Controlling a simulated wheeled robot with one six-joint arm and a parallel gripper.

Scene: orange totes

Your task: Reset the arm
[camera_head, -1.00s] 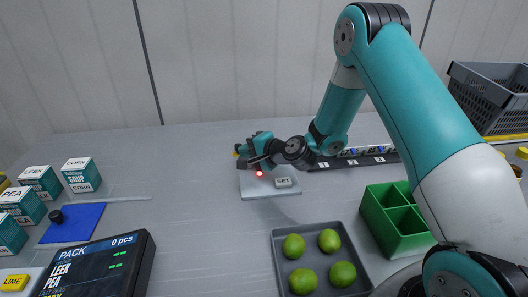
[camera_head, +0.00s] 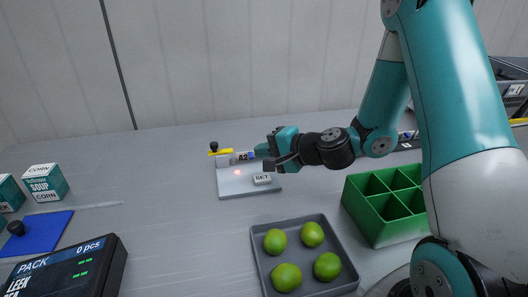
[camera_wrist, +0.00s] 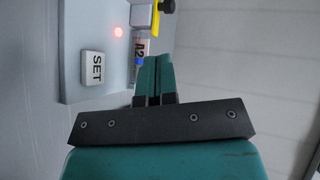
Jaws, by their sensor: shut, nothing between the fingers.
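My arm reaches in from the right, with my gripper (camera_head: 270,153) above the table at the right of the grey plate (camera_head: 232,187). In the wrist view my gripper (camera_wrist: 154,62) has its fingers together with nothing between them. On the plate are a SET block (camera_head: 262,179), a glowing red light (camera_head: 238,172) and a block labelled A2 (camera_head: 243,157) with a yellow bar and black knob (camera_head: 214,147) at its left. The wrist view also shows the SET block (camera_wrist: 94,68) and the A2 label (camera_wrist: 140,49). The fingertips are close to the A2 piece; contact cannot be told.
A grey tray (camera_head: 262,255) with several limes stands in front. A green divided box (camera_head: 372,226) stands right of it. A PACK display (camera_head: 75,270), blue mat (camera_head: 38,232) and soup boxes (camera_head: 45,183) are at the left. A dark crate (camera_head: 508,68) is at the far right.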

